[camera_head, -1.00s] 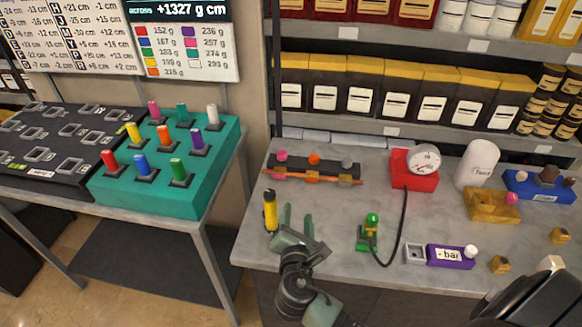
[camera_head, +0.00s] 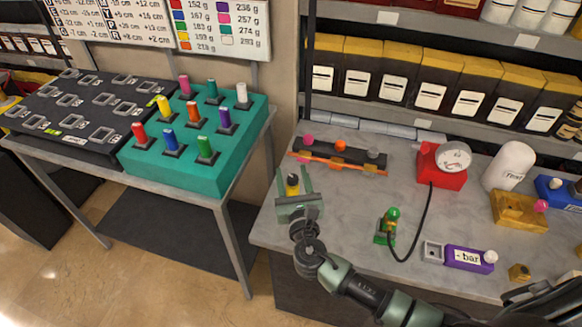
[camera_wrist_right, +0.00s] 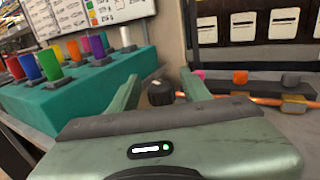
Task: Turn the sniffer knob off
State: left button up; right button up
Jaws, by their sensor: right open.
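The sniffer (camera_head: 292,187) is a small yellow and black upright device near the left edge of the grey workbench. My right gripper (camera_head: 293,176) is open with a finger on each side of it. The gripper body hides its lower part. In the right wrist view a dark round knob (camera_wrist_right: 160,92) with a pale mark shows between the open fingers (camera_wrist_right: 162,88). Whether the fingers touch it cannot be told. My left gripper is not in view.
A black rail with coloured knobs and an orange pipe (camera_head: 340,160) lies behind the sniffer. To the right are a green valve (camera_head: 388,225), a red gauge box (camera_head: 440,165) and a purple box (camera_head: 469,259). A teal peg block (camera_head: 235,150) stands on the left table.

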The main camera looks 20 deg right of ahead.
jog(key=shift+w+d, duration=0.15)
jog(key=shift+w, duration=0.95)
grip_shut()
jog(key=shift+d+m+g+h, duration=0.25)
jog(key=shift+m+g+h, duration=0.15)
jog(key=shift+m+h, duration=0.95)
jog(key=shift+n+h, duration=0.25)
grip_release()
